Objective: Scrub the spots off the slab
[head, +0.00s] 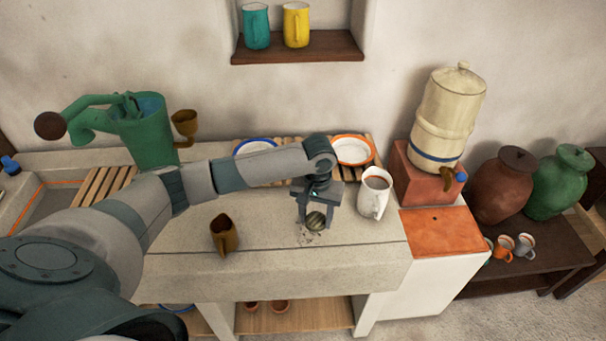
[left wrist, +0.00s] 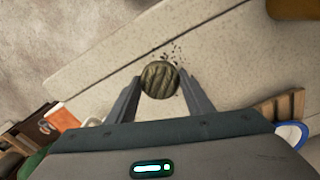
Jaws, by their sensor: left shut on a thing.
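My left gripper (head: 317,218) is shut on a round, ridged, olive-brown scrubber (head: 316,221) just over the slab (head: 275,262). In the left wrist view the scrubber (left wrist: 160,79) sits between the two fingers of the gripper (left wrist: 160,88). Small dark spots (head: 307,238) lie on the pale stone slab beside and in front of the scrubber. In the left wrist view, dark specks (left wrist: 174,52) show just beyond it. I cannot tell whether the scrubber touches the stone, and it hides what is under it. My right gripper is not in view.
A brown cup (head: 223,236) stands to the left. Plates on a wooden rack (head: 324,173) are behind. A green pump (head: 150,135) stands at the back left. The slab's front is clear.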

